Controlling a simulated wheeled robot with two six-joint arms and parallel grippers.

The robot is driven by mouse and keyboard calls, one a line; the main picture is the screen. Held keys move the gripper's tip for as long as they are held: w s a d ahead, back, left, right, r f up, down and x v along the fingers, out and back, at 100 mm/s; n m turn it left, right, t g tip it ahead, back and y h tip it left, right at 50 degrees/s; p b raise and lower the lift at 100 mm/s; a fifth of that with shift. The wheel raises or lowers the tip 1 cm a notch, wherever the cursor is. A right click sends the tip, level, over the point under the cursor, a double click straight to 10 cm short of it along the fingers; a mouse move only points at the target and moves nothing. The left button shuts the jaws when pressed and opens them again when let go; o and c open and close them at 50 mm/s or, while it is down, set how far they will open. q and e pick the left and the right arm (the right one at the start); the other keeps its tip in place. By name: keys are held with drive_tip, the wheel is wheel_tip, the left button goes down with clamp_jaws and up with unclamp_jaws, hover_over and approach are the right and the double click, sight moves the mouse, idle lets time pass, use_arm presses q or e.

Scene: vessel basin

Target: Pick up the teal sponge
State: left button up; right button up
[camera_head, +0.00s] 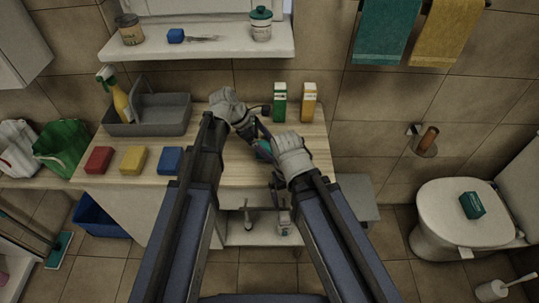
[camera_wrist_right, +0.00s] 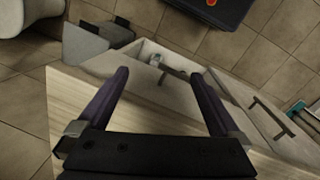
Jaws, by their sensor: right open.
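A small teal patch (camera_head: 264,150), which looks like the teal sponge, shows on the wooden counter, mostly hidden by my right gripper and hand. My right gripper (camera_head: 262,136) is over the counter beside this patch. In the right wrist view its two fingers (camera_wrist_right: 160,95) are spread apart, with nothing held between them and no sponge visible. My left gripper (camera_head: 250,128) is over the counter close to the right one; its fingers overlap other dark parts, so their opening is unclear.
Red (camera_head: 99,160), yellow (camera_head: 133,160) and blue (camera_head: 171,160) blocks lie on the counter's left. A grey caddy (camera_head: 176,118) stands behind them. Green (camera_head: 280,103) and yellow-white (camera_head: 309,102) cartons stand at the back. A teal box (camera_head: 472,205) sits on the toilet lid.

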sight(270, 147)
use_arm(q)
drive_tip(key=shift+d+f, duration=0.2)
drive_tip(key=shift+f, duration=0.25)
drive_tip(key=shift+r, duration=0.1)
use_arm(e)
drive_tip(key=shift+f, duration=0.3)
use_arm(q)
drive_tip(key=shift+c, duration=0.4)
drive_tip(key=c, duration=1.3)
wheel_tip(270, 147, up, 10)
drive_tip(key=p, duration=1)
drive_tip(key=shift+r, duration=0.1)
use_arm(e)
wheel_tip(270, 147, up, 10)
